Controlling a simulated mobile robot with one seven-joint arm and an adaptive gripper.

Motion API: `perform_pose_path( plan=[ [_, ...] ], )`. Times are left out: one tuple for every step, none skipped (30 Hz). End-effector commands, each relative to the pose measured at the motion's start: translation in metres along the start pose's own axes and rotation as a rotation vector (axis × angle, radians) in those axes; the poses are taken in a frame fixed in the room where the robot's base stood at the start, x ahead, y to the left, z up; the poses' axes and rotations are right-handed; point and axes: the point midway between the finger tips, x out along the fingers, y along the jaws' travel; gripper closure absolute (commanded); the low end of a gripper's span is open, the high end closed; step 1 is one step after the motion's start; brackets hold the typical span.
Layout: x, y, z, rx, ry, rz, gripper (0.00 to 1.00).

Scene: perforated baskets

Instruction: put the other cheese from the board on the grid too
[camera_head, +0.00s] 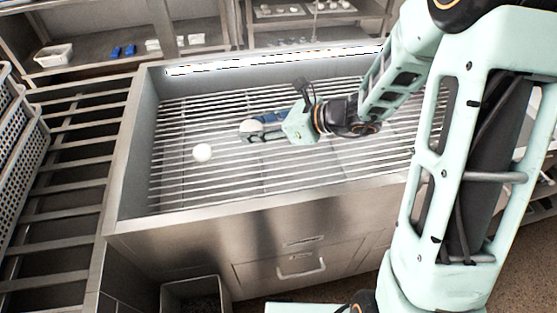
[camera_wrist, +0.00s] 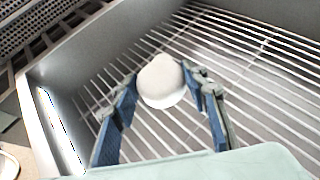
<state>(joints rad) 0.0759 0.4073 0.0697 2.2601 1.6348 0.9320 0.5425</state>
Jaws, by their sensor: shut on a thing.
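A white rounded cheese (camera_head: 202,152) rests on the metal bar grid (camera_head: 290,176) in the head view, left of my gripper. My gripper (camera_head: 251,131) is over the grid, shut on a second white cheese (camera_head: 250,126). In the wrist view the held cheese (camera_wrist: 161,88) sits between the two blue fingertips. Its outline has a bump at the top; I cannot tell whether that is the other cheese behind it. Whether the held cheese touches the bars is not clear. I cannot make out the board.
The grid lies inside a steel basin with a raised rim (camera_head: 125,165). Perforated baskets (camera_head: 22,150) stand at the far left beside a slatted rack (camera_head: 68,165). Shelves at the back hold a white tray (camera_head: 54,55) and small blue items (camera_head: 122,51). The grid's front part is clear.

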Motion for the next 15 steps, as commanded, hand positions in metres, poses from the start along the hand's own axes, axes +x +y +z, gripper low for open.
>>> perform_pose_path(
  plan=[
    [0.015,0.008,-0.009,-0.008,-0.002,0.012,0.84],
    [0.02,0.011,-0.009,-0.011,-0.003,0.017,0.84],
    [0.026,0.016,-0.01,-0.014,-0.004,0.023,0.84],
    [0.03,0.019,-0.011,-0.017,-0.004,0.028,0.84],
    [0.034,0.022,-0.011,-0.018,-0.004,0.032,0.84],
    [0.039,0.025,-0.012,-0.02,-0.005,0.036,0.84],
    [0.041,0.028,-0.012,-0.021,-0.005,0.039,0.84],
    [0.044,0.03,-0.012,-0.022,-0.005,0.041,0.84],
    [0.046,0.032,-0.012,-0.022,-0.005,0.044,0.84],
    [0.048,0.033,-0.012,-0.023,-0.006,0.045,0.84],
    [0.049,0.034,-0.012,-0.023,-0.006,0.047,0.84],
    [0.05,0.034,-0.012,-0.024,-0.006,0.048,0.84],
    [0.052,0.034,-0.012,-0.024,-0.006,0.049,0.84],
    [0.054,0.032,-0.012,-0.024,-0.006,0.049,0.84],
    [0.057,0.028,-0.013,-0.023,-0.006,0.05,0.84]
  ],
)
